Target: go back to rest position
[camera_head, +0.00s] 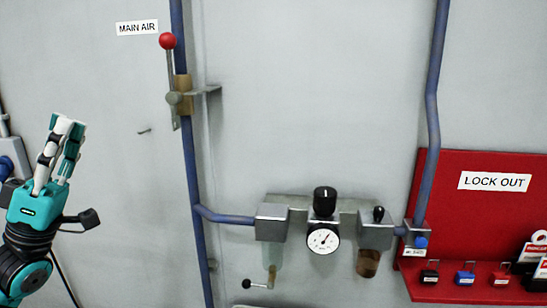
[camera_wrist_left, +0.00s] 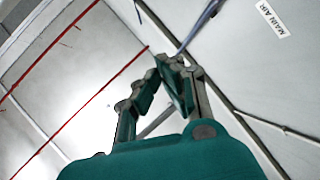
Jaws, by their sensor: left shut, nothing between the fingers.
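My left gripper (camera_head: 70,122) is at the left of the head view, pointing up, with its fingers shut and nothing between them. It stands in front of the grey wall, left of the blue pipe and apart from the red-knobbed lever (camera_head: 168,42). In the left wrist view the shut fingers of my left gripper (camera_wrist_left: 172,62) show at the centre, with no object in them. My right gripper is in neither view.
A blue pipe (camera_head: 190,160) runs down the wall beside a MAIN AIR label (camera_head: 137,27). A pressure gauge (camera_head: 323,239) and regulator knob (camera_head: 325,201) sit at lower centre. A red lock-out board (camera_head: 470,225) holds several padlocks at right. The wall between is mostly clear.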

